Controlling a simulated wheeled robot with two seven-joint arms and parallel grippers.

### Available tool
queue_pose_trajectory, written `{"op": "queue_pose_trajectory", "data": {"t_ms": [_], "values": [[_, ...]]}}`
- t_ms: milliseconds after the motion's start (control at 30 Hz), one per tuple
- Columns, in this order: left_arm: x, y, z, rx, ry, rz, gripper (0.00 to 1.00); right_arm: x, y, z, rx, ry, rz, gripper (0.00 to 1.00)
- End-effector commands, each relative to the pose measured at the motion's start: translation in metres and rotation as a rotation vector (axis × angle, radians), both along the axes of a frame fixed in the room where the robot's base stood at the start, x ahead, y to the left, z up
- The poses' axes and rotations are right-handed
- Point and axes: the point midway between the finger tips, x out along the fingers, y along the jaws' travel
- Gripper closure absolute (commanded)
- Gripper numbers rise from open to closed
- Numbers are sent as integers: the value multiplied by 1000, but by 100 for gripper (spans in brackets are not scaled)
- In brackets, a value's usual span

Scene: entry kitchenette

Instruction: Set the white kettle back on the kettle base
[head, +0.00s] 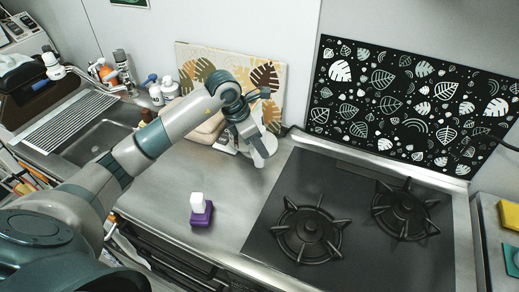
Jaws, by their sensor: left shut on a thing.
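My left arm reaches from the left across the counter. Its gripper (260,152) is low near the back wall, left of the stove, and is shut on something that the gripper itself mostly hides. A pale, rounded object (208,130) shows partly behind my forearm, beside the gripper. It may be the white kettle, but I cannot tell for sure. I cannot make out the kettle base; my arm covers part of the counter there. My right gripper is not in view.
A purple block with a white top (201,213) stands on the front counter. The black stove (350,228) with two burners is at the right, the sink (100,140) at the left. A leaf-patterned board (270,82) leans behind my gripper. The middle counter is clear.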

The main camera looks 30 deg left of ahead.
Motion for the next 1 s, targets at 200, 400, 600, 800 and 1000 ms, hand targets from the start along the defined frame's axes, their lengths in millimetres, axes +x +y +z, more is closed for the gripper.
{"op": "queue_pose_trajectory", "data": {"t_ms": [200,400,600,800,1000], "values": [[1,0,-18,-1,-5,1,100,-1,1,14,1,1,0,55],[1,1,-23,0,-6,1,100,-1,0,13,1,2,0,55],[0,0,-25,1,-1,0,55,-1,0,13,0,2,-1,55],[0,0,-25,1,-1,0,55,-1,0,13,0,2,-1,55],[-1,1,-22,1,-2,1,55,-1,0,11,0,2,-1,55]]}}
